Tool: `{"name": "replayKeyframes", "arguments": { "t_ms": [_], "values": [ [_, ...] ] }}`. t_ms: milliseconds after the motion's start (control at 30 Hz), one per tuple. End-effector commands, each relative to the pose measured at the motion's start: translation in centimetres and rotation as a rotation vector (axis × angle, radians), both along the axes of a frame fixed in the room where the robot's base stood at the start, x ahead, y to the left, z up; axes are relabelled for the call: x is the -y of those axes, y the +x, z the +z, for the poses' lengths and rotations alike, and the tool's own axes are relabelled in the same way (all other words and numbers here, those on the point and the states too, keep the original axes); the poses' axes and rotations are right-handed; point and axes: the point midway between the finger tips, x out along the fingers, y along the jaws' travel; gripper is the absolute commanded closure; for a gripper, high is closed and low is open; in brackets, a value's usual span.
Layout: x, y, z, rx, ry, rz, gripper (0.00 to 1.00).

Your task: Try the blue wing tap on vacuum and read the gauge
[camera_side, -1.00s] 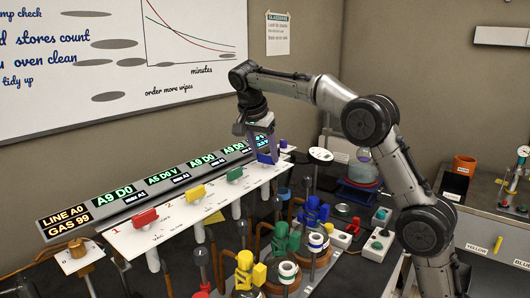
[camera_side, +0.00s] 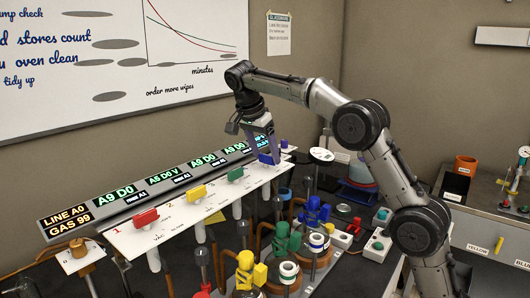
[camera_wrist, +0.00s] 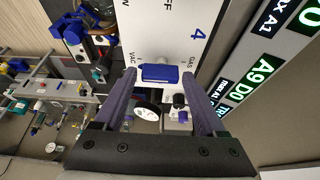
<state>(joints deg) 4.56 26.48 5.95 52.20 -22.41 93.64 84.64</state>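The blue wing tap (camera_wrist: 160,73) sits on the white panel (camera_wrist: 158,30) by the number 4, between the VAC and GAS labels. Its bar lies across the wrist view. My gripper (camera_wrist: 159,76) is open, with one finger either side of the tap and a thin gap showing on both sides. In the side view my gripper (camera_side: 268,150) is down at the far end of the panel and mostly hides the tap. A round white dial gauge (camera_side: 321,154) stands past the panel's end; its reading is too small to make out.
Red (camera_side: 146,218), yellow (camera_side: 196,193) and green (camera_side: 235,173) taps line the same panel. A display strip (camera_side: 160,180) runs behind it, its left end reading LINE A0, GAS 99. Flasks and clamps (camera_side: 285,240) crowd the bench in front.

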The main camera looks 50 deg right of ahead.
Motion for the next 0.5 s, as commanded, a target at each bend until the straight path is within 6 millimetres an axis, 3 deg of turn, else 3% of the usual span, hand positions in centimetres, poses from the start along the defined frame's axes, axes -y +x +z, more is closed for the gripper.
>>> {"name": "replayKeyframes", "arguments": {
  "t_ms": [333, 500],
  "values": [
    [0.0, 0.0, 0.1, 0.0, -0.001, 0.002, 0.12],
    [-0.4, 0.1, 1.2, 0.002, -0.002, 0.003, 0.12]
  ]
}}
